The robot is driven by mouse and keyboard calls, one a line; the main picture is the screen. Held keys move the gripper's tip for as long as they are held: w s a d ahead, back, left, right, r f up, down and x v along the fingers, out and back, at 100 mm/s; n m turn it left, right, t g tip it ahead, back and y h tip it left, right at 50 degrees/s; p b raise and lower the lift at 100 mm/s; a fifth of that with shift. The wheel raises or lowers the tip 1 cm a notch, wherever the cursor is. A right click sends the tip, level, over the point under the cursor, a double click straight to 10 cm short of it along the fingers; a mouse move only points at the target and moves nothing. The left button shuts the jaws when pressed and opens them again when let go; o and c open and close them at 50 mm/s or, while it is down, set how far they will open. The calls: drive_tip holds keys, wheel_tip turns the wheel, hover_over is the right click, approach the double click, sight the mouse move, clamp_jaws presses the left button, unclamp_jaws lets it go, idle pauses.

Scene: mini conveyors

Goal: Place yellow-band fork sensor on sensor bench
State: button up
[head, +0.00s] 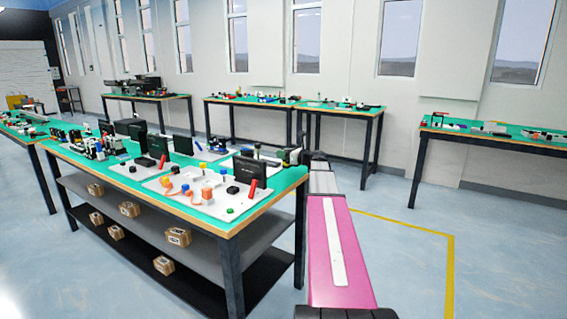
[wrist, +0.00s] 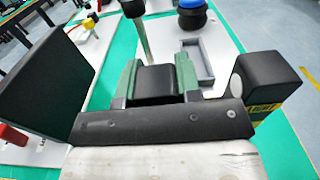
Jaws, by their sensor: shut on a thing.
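My gripper (wrist: 157,78) shows in the wrist view with green-padded fingers shut on a dark block (wrist: 155,80). I take this block to be the fork sensor; no yellow band shows on its visible face, and its lower part is hidden. In the head view my gripper (head: 291,156) is at the right end of the near green-topped bench (head: 215,222), above it or at its edge. A black housing (wrist: 268,80) with a yellow label is right of the fingers in the wrist view; I cannot tell whether it touches my gripper. Which bench is the sensor bench is not marked.
A white board with a shallow grey recess (wrist: 197,62) lies beyond the fingers. A blue-topped knob (wrist: 192,14) and a post (wrist: 137,30) stand near it. A large black panel (wrist: 42,85) rises at left. Other green benches (head: 497,130) stand along the wall, with open floor between.

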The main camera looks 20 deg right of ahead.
drive_tip(key=shift+f, duration=1.9)
drive_tip(key=o, duration=1.1)
drive_tip(key=shift+f, duration=0.1)
drive_tip(key=shift+c, duration=0.2)
drive_tip(key=v, duration=1.2)
drive_tip(key=shift+d, duration=0.1)
